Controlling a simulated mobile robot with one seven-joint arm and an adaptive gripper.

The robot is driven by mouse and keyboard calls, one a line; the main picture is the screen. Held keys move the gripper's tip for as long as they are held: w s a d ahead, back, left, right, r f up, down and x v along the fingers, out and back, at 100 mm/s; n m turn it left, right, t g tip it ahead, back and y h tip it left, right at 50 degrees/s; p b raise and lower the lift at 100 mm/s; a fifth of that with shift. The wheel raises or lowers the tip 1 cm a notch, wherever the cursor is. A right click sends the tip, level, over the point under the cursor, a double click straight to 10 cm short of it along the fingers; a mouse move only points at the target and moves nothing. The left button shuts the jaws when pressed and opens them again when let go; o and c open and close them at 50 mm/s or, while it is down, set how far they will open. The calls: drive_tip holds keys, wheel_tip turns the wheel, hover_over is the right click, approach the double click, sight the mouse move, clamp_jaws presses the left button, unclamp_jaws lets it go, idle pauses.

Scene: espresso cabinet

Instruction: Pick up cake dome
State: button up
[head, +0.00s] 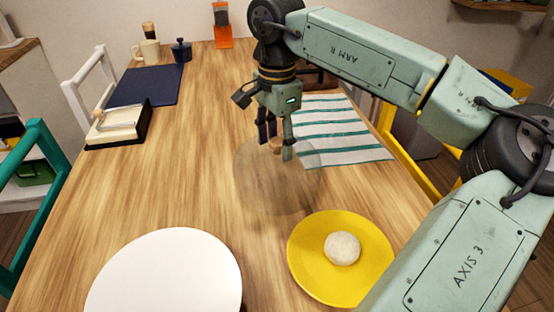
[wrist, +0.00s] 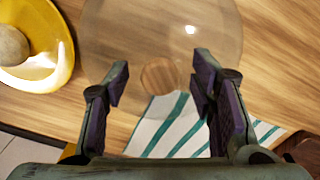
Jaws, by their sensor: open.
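The cake dome (head: 262,190) is a clear, see-through dome with a round wooden knob on top. It stands on the wooden table in the middle of the head view. In the wrist view the dome (wrist: 110,35) fills the top middle, and its knob (wrist: 159,76) shows between and just beyond the fingertips. My gripper (head: 279,146) is open, pointing down over the dome, with its fingers around or just above the knob. In the wrist view my gripper (wrist: 161,80) holds nothing. Whether the fingers touch the knob cannot be told.
A yellow plate (head: 305,262) with a pale round bun (head: 342,248) lies right of the dome, near my arm. A white plate (head: 165,275) lies at the front left. A striped cloth (head: 345,150) lies behind the dome. A blue mat (head: 145,86) lies farther back left.

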drive_tip(key=shift+f, duration=0.3)
drive_tip(key=shift+c, duration=0.3)
clamp_jaws()
idle(0.5)
